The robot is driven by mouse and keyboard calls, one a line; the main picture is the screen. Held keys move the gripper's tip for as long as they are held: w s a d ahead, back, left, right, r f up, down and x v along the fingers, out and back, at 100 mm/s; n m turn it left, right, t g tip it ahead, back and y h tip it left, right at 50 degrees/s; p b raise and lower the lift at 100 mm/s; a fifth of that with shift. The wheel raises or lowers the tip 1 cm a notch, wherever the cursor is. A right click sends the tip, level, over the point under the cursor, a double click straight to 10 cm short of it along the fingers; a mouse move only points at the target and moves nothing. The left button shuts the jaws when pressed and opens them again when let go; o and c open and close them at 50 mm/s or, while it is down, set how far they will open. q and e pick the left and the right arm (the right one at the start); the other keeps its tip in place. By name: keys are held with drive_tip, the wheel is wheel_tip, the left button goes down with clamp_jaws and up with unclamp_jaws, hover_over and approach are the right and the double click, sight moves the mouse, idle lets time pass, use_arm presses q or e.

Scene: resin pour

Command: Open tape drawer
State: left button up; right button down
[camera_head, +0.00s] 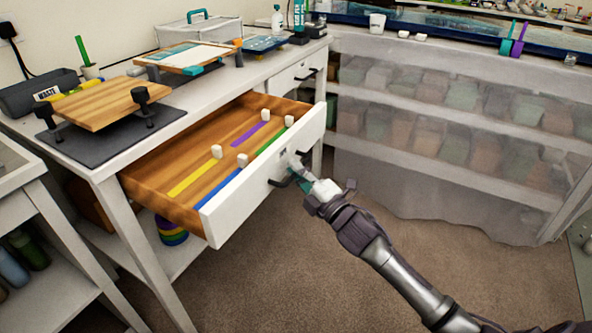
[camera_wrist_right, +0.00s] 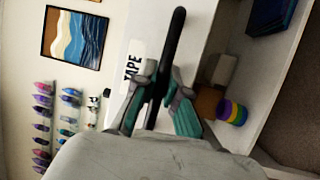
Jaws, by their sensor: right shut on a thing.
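The tape drawer (camera_head: 262,189) is pulled well out of the white bench in the head view. Inside it lie blue, yellow, green and purple strips with small white blocks by them. My right gripper (camera_head: 299,171) is at the drawer's front, shut on its black handle (camera_head: 280,183). In the right wrist view the fingers (camera_wrist_right: 160,92) close around the dark handle (camera_wrist_right: 176,40), beside a label reading TAPE (camera_wrist_right: 134,67). My left gripper is not in view.
The white bench (camera_head: 112,160) carries a wooden board (camera_head: 97,103) on a dark mat. Another closed drawer (camera_head: 296,75) is farther along. A shelf with a translucent cover (camera_head: 430,130) stands at right. Coloured tape rolls (camera_head: 171,230) sit under the bench.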

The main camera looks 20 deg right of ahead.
drive_tip(key=c, duration=1.2)
unclamp_jaws()
drive_tip(key=shift+s, duration=0.1)
drive_tip(key=v, duration=1.2)
